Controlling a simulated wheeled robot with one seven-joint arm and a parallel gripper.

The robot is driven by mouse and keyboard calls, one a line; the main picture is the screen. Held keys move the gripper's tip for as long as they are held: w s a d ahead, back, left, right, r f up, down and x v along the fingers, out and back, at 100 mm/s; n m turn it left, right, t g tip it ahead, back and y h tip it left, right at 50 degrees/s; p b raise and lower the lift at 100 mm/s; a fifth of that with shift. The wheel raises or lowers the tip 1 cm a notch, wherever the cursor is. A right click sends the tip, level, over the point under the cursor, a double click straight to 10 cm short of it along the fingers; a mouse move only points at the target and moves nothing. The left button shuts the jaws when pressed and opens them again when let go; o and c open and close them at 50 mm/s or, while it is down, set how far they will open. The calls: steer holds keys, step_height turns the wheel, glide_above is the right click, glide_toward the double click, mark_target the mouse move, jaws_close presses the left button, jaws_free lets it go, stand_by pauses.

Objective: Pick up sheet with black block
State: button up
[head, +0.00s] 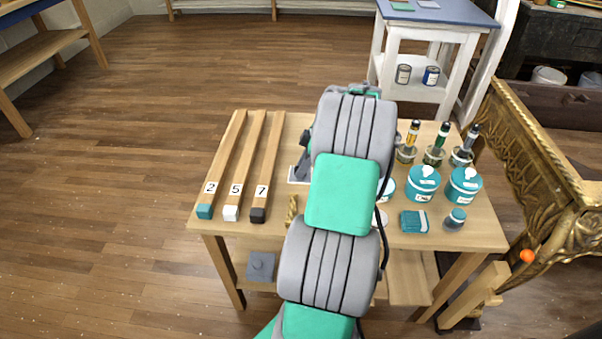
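A small pale sheet (297,174) lies on the wooden table just left of my arm. A dark block-like piece (303,168) shows on it, and a dark grey part rises above it beside my arm. I cannot tell whether that part belongs to the sheet's block or to something else. My arm's grey and green links cover the middle of the table and part of this area. My gripper cannot be made out; the end of the arm is hidden behind the links. A grey square plate with a small raised piece (261,266) lies on the lower shelf.
Three numbered wooden bars (246,160) lie at the table's left. Teal tubs (423,184), a teal folded cloth (414,221), a small jar (454,220) and bottles with brushes (434,152) stand at the right. A gilt carved console (520,150) is close to the table's right side. Open floor lies left.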

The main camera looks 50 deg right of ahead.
mark_target(296, 169)
jaws_close()
steer(key=shift+r, duration=0.1)
stand_by(0.3)
steer(key=shift+r, duration=0.2)
steer(key=r, duration=0.1)
steer(key=r+p, duration=0.1)
steer(key=r, duration=0.1)
steer(key=shift+s+a+r, duration=0.2)
steer(key=shift+s+r, duration=0.1)
steer(key=shift+r, duration=0.1)
steer(key=s+a+r+p, duration=0.1)
steer(key=s+a+r, duration=0.7)
steer(key=s, duration=0.2)
steer(key=shift+s+r, duration=0.25)
steer(key=shift+r, duration=0.05)
